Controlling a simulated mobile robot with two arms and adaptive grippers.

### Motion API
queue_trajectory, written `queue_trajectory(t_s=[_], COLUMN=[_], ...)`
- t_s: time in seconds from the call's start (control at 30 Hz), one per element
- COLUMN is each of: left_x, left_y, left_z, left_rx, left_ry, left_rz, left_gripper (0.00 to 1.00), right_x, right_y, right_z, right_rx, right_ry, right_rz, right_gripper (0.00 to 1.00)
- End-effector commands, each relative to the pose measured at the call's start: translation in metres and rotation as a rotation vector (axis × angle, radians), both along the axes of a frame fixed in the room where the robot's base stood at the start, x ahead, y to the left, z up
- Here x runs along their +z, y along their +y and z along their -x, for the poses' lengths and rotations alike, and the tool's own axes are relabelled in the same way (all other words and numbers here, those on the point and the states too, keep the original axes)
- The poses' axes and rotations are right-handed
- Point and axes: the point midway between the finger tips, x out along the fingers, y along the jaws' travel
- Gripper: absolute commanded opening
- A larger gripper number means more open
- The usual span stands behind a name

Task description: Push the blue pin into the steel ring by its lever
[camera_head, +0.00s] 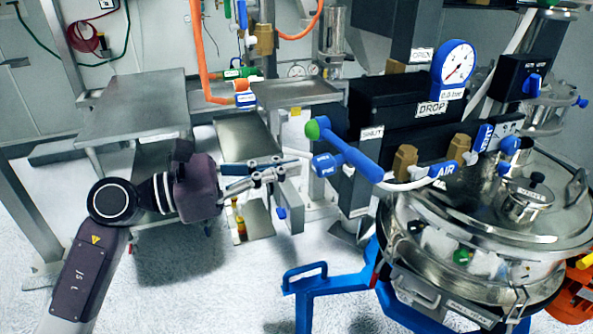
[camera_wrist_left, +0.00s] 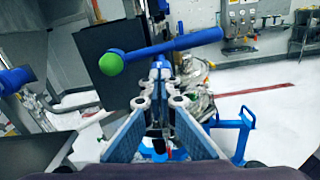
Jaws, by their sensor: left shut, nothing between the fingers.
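A blue lever (camera_head: 345,147) with a green ball end (camera_head: 312,130) juts out from the dark valve block in the head view. In the left wrist view the lever (camera_wrist_left: 170,47) crosses above my fingertips in the picture; contact cannot be told. A shorter blue knob (camera_head: 325,165) sits just below the lever; which part is the blue pin I cannot tell. The steel ring is not clearly made out. My left gripper (camera_head: 277,167) is shut and empty, reaching in from the left, to the left of the lever. It also shows in the left wrist view (camera_wrist_left: 158,72). My right gripper is not in view.
A lidded steel vessel (camera_head: 480,215) stands at the right, with a pressure gauge (camera_head: 457,64) above it. A blue frame with a handle (camera_head: 305,275) stands in front. Steel tables (camera_head: 135,100) are at the left. Orange and green hoses hang behind.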

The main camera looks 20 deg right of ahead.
Motion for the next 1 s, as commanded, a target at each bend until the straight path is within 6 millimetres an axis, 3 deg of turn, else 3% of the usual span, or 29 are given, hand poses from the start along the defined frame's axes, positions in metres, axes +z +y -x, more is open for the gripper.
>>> queue_trajectory(t_s=[0.23,0.7,1.0], left_x=[0.000,-0.001,0.000], left_y=[0.018,0.106,0.120], left_z=[0.000,0.003,0.004], left_rx=[0.001,0.002,-0.001], left_ry=[0.000,0.001,0.000], left_rz=[-0.001,-0.002,0.000], left_gripper=[0.00,0.00,0.00], right_x=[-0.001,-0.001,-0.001], right_y=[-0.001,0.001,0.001], right_z=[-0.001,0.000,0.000], right_rx=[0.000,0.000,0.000], right_ry=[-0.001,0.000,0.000], right_rz=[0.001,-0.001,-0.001], right_gripper=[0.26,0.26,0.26])
